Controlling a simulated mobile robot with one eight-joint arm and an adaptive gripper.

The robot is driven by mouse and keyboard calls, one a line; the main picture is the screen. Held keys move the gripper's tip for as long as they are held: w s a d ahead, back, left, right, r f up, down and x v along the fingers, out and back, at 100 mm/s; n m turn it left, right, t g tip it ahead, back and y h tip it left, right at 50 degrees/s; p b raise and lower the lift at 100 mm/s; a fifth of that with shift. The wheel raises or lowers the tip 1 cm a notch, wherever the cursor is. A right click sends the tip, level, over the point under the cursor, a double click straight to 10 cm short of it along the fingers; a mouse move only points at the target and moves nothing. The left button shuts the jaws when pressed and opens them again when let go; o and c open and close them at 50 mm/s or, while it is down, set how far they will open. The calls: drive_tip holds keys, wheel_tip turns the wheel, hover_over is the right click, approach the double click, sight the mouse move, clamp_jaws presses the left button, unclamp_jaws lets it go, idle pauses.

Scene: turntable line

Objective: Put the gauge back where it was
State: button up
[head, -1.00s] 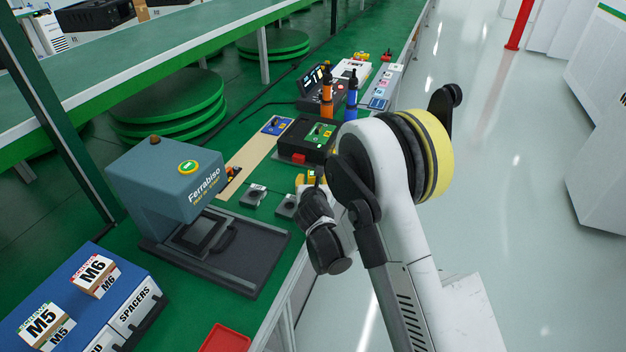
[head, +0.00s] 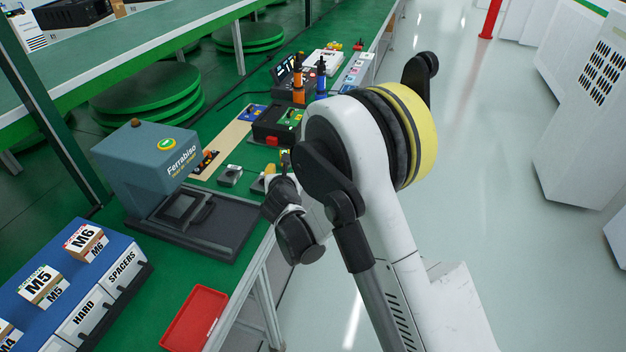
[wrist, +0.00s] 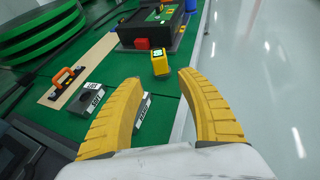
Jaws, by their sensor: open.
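Two grey labelled blocks stand on the bench, one left of the left finger (wrist: 88,98), the other partly behind that finger (wrist: 143,110). An orange-handled tool (wrist: 67,80) lies on a beige strip (wrist: 100,54).
A blue-grey press (head: 145,170) stands on the bench at left, with a blue rack (head: 28,290) of labelled boxes and a red tray (head: 194,318) nearer. A black fixture (wrist: 150,32) with a red block lies beyond the yellow device. Open floor lies right of the bench.

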drive_tip(key=s+d+r+m+g+h, duration=0.2)
drive_tip(key=s+d+r+m+g, duration=0.2)
drive_tip(key=s+d+r+m, duration=1.3)
drive_tip(key=s+d+f+m+g+y, duration=0.1)
drive_tip(key=s+d+m, duration=0.2)
drive_tip(key=s+m, duration=0.6)
drive_tip(key=s+d+f+m+g, duration=0.1)
drive_tip(key=s+d+m, duration=0.2)
drive_tip(key=s+m, duration=0.7)
drive_tip(key=shift+s+d+g+y, duration=0.3)
drive_tip(key=shift+s+y, duration=0.1)
drive_tip(key=shift+s, duration=0.2)
